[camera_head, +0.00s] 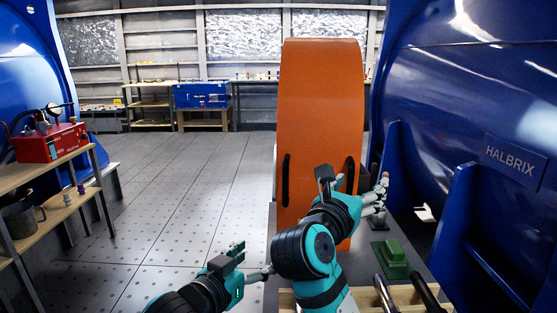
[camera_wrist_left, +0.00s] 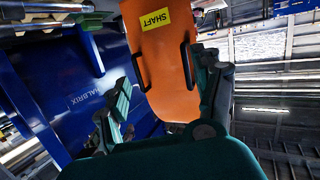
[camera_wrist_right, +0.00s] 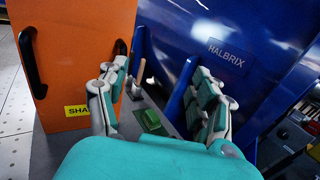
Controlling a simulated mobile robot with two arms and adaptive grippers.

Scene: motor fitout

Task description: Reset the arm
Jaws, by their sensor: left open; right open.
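My left gripper (camera_head: 238,270) is low in the middle of the head view, left of the orange panel, open and empty. Its spread fingers also show in the left wrist view (camera_wrist_left: 165,95). My right gripper (camera_head: 375,195) is in front of the orange panel's right side, near the blue machine, and is open with nothing between its fingers. It also shows open in the right wrist view (camera_wrist_right: 160,95). The right forearm covers part of the panel's lower front.
A tall orange panel (camera_head: 320,90) with dark handles stands on the bench. A green block (camera_head: 394,255) lies on the grey surface below my right gripper. The blue HALBRIX machine (camera_head: 480,90) fills the right. A red box (camera_head: 50,143) sits on the left shelf. Open floor lies between.

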